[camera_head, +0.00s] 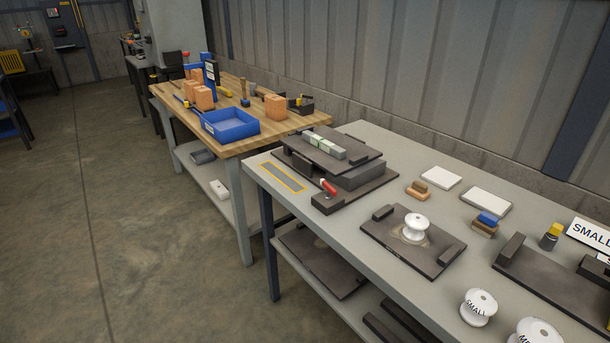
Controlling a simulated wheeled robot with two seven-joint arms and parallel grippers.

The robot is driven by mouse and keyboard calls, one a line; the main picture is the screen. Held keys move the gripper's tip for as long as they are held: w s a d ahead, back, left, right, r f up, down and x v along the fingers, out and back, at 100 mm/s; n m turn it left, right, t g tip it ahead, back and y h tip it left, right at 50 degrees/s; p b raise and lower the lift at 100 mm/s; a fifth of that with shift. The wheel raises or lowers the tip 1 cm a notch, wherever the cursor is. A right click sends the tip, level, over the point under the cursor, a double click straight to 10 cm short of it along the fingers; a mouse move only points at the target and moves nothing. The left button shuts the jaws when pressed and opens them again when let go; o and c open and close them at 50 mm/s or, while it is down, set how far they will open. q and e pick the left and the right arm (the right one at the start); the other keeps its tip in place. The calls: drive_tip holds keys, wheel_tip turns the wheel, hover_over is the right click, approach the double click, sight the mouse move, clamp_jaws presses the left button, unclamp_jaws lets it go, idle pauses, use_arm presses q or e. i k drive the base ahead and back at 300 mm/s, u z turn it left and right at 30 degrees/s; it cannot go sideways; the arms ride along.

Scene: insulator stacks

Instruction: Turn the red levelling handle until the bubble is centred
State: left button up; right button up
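The red levelling handle (328,187) sticks up at a tilt from a small dark block (327,203) at the near left end of the grey table. Behind it stands a dark levelling device (346,172) with a raised plate on a dark base. A pale green level vial strip (324,144) lies across the top of the plate. The bubble is too small to make out. Neither of my grippers is in the view, and nothing touches the handle.
The grey table (385,146) also holds a dark fixture plate (433,262) with a white insulator (415,227), loose white insulators (479,307), white pads (441,177) and small blocks. A wooden table (252,88) with a blue tray (230,125) adjoins it. The floor at left is clear.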

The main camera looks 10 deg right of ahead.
sight(330, 189)
drive_tip(key=i, duration=1)
drive_tip(key=z, duration=2.05)
